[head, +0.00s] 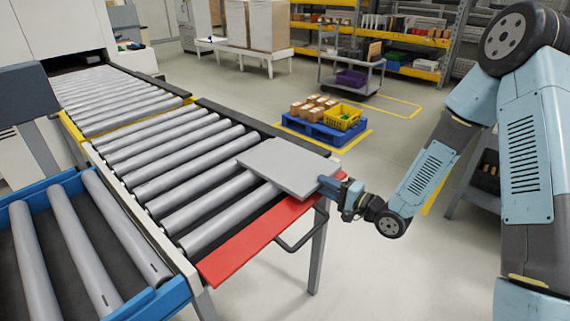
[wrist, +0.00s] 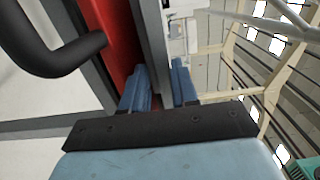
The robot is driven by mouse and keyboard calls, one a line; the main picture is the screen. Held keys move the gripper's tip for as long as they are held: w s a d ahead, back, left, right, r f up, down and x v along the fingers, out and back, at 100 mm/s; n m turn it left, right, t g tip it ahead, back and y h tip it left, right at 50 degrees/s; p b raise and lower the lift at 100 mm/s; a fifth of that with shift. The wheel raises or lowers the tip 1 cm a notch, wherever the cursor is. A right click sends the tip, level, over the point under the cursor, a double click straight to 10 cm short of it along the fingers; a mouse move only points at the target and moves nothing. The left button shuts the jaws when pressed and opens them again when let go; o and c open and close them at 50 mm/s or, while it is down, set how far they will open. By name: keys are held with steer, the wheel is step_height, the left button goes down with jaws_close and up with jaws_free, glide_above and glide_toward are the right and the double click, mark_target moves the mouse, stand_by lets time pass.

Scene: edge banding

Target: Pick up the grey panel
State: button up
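The grey panel (head: 290,167) is a flat board on the near right end of the roller conveyor. It lies across the rollers, and its right corner reaches the red edge strip. My gripper (head: 331,187) is at the panel's right edge, coming in from the right. In the wrist view, the panel (wrist: 150,40) shows edge-on as a grey strip running between the two blue fingers of my gripper (wrist: 161,88). The contact faces are hidden.
The roller conveyor (head: 165,178) runs back to a white machine. A red strip (head: 250,245) and a black bar handle (head: 305,232) line its near end. A blue-framed roller section (head: 62,180) stands at left. A blue pallet (head: 322,131) with boxes is on the floor behind.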

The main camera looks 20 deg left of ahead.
mark_target(310, 175)
steer(key=shift+x, duration=2.9)
steer(key=shift+s+r, duration=0.1)
steer(key=shift+r, duration=0.05)
jaws_close()
